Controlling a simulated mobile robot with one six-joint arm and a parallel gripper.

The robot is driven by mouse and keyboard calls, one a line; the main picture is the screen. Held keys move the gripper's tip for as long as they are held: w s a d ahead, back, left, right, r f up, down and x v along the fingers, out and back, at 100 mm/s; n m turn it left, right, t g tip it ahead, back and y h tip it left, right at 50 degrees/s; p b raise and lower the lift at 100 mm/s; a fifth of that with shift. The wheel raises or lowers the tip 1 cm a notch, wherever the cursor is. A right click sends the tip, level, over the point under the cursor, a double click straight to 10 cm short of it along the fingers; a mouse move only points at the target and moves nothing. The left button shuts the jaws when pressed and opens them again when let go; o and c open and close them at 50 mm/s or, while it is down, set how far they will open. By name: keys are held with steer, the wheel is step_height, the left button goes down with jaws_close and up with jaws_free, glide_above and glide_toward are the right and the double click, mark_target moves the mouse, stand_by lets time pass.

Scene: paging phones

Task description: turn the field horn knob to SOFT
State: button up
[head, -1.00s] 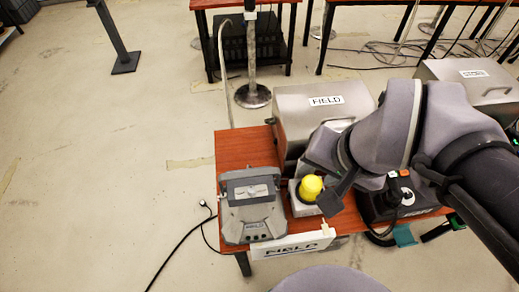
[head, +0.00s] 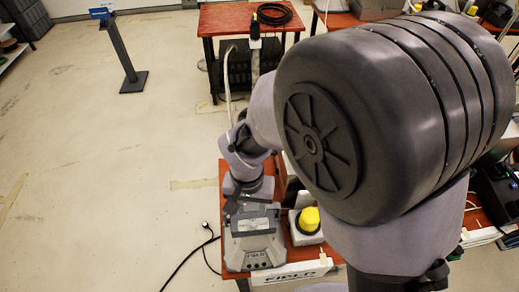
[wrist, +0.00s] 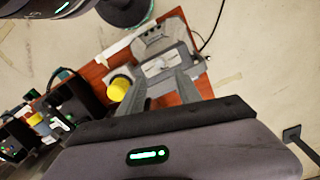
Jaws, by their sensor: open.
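A grey device labelled FIELD (head: 254,243) sits on the red-brown table's near left corner. A yellow dome (head: 308,219) on a pale box stands just right of it. In the wrist view the grey device (wrist: 150,38) lies beyond my fingers, with a light plate on its face, and the yellow dome (wrist: 119,88) is to the left. My gripper (wrist: 160,82) is open and empty, its fingers pointing at the device's face. Contact cannot be told. No knob or SOFT marking can be read, so I cannot tell which part is the horn knob.
The table's edge (head: 224,178) and a white FIELD sign (head: 292,272) bound the work area. A black cable (head: 205,255) lies on the floor at left. Dark phone units (wrist: 70,105) stand farther along the table. My arm covers much of the table in the head view.

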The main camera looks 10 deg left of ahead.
mark_target(253, 223)
step_height(253, 223, down, 9)
steer(key=shift+d+r+b, duration=0.15)
steer(key=shift+b, duration=0.8)
jaws_close()
